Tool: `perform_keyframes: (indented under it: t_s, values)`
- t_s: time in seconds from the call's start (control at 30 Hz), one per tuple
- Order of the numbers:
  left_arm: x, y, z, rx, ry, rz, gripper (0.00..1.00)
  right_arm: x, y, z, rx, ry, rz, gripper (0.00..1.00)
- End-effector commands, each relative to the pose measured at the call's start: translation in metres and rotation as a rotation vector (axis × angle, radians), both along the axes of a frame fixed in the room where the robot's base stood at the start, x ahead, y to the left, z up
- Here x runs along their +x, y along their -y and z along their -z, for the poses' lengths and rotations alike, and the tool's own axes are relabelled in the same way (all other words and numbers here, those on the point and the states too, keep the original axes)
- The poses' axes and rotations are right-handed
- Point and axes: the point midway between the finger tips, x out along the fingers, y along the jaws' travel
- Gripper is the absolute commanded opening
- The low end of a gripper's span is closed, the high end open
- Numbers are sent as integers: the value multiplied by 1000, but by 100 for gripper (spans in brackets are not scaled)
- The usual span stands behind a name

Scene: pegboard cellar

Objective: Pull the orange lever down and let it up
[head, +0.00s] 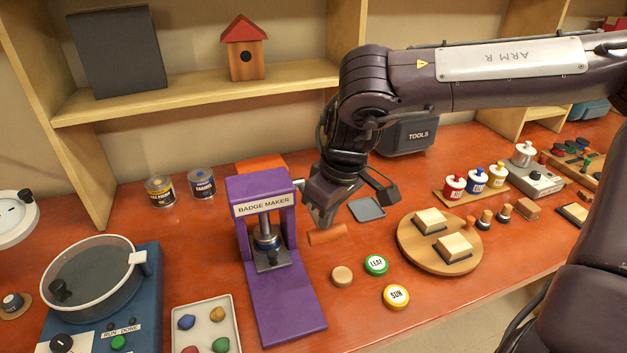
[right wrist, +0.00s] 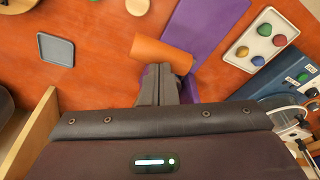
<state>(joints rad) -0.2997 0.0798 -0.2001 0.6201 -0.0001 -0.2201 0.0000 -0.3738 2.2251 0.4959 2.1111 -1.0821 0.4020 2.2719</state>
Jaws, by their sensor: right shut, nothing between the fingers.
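The purple badge maker (head: 262,188) stands on the red-orange bench, with its base reaching toward me. Its orange lever (head: 328,235) shows as a cylindrical grip to the right of the frame, below the level of the machine's top. The lever's arm is mostly hidden by my right gripper (head: 322,222). That gripper is shut and empty, pointing down, with its fingertips at the orange grip; whether they touch it I cannot tell. In the right wrist view the shut fingers (right wrist: 160,82) end beside the orange lever (right wrist: 161,53). My left gripper is not in view.
Green LEAF (head: 376,265) and yellow SUN (head: 396,296) badges and a wooden disc (head: 342,276) lie right of the base. A round wooden board (head: 410,245) is further right. A white tray (head: 178,308) and a blue machine (head: 148,290) stand left.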

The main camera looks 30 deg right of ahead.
Motion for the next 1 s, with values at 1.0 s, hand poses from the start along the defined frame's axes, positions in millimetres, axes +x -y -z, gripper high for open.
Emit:
perform_keyframes:
  t_s: [1.0]
  values:
    - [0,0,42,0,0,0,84,8,2,45,0,-1,1,0]
